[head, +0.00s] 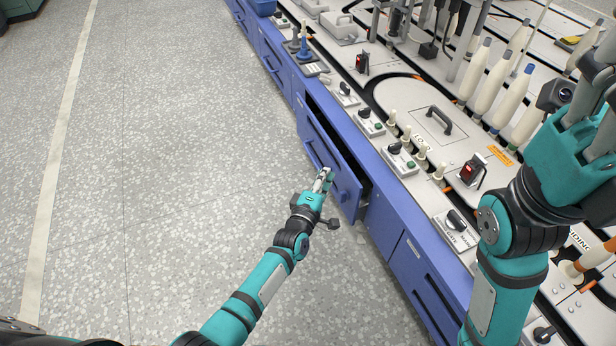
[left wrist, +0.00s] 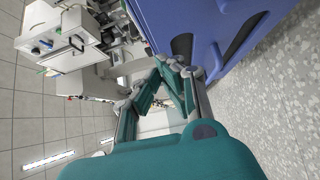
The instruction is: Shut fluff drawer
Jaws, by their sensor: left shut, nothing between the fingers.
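The open blue drawer (head: 335,158) sticks out from the front of the blue cabinet, with a dark gap showing behind its front panel. Its front carries a blue handle bar. My left gripper (head: 325,175) is shut and empty, with its tips right at the outer face of the drawer front, near the handle. In the left wrist view, the shut fingertips (left wrist: 165,66) are close beside a blue panel (left wrist: 215,22); I cannot tell whether they touch it. My right gripper (head: 590,85) is raised at the right edge, partly cut off, its fingers unclear.
Other blue drawers (head: 272,62) line the cabinet. The machine top above holds switch boxes (head: 400,160), a black-handled cover (head: 438,120) and several white bobbins (head: 490,90). The speckled floor (head: 180,150) left of the cabinet is clear.

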